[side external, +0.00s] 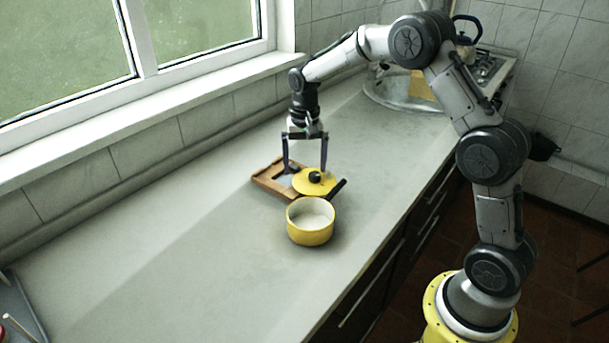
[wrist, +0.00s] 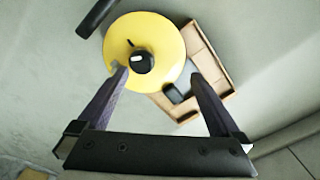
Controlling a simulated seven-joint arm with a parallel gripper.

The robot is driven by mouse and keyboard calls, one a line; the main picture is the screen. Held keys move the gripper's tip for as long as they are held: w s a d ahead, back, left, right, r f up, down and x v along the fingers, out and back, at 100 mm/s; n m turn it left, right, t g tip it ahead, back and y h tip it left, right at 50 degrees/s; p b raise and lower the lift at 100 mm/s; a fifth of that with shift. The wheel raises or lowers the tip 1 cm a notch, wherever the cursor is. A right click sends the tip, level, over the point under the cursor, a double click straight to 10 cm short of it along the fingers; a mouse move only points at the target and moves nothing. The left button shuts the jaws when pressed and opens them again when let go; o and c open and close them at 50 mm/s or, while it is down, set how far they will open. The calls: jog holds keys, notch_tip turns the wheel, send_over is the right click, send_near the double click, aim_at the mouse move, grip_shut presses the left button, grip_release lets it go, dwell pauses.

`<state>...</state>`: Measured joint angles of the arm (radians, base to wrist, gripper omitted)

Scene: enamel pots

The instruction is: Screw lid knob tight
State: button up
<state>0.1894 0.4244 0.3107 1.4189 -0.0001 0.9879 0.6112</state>
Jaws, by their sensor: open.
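The yellow lid (side external: 312,188) lies flat at the right end of a wooden tray and overlaps it in the wrist view (wrist: 168,40). Its black knob (side external: 315,177) stands near the lid's middle. In the wrist view the knob (wrist: 141,62) has a white mark on top, and a short dark mark shows on the lid beside it. My gripper (side external: 305,169) points down over the lid, open and empty. In the wrist view the knob is between the fingers (wrist: 159,77), closer to the left one. I cannot tell whether a finger touches the lid.
A yellow pot (side external: 310,232), open and pale inside, stands in front of the lid, with a black handle (side external: 338,187) beside the lid. The wooden tray (side external: 268,182) holds a small dark item (wrist: 176,93). A sink (side external: 400,95) is behind.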

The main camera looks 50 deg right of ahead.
jog(key=shift+r, duration=3)
jog(key=s+a+r+t, duration=0.1)
jog(key=s+a+r, duration=0.15)
jog(key=r, duration=0.85)
jog(key=s+a+r+t, duration=0.1)
jog(key=s+r, duration=0.2)
jog(key=r, duration=0.7)
jog(key=s+a+r+n+t, duration=0.1)
jog(key=s+a, duration=0.1)
jog(key=s, duration=0.4)
jog(key=s+a+r+n, duration=0.1)
jog(key=s+a+n, duration=0.1)
jog(key=s, duration=0.4)
jog(key=s+a+f+n+t, duration=0.1)
jog(key=s+f+n, duration=0.5)
jog(key=s+f, duration=0.7)
jog(key=shift+a+f+t, duration=0.25)
jog(key=shift+f+t, duration=0.55)
jog(key=shift+f, duration=0.1)
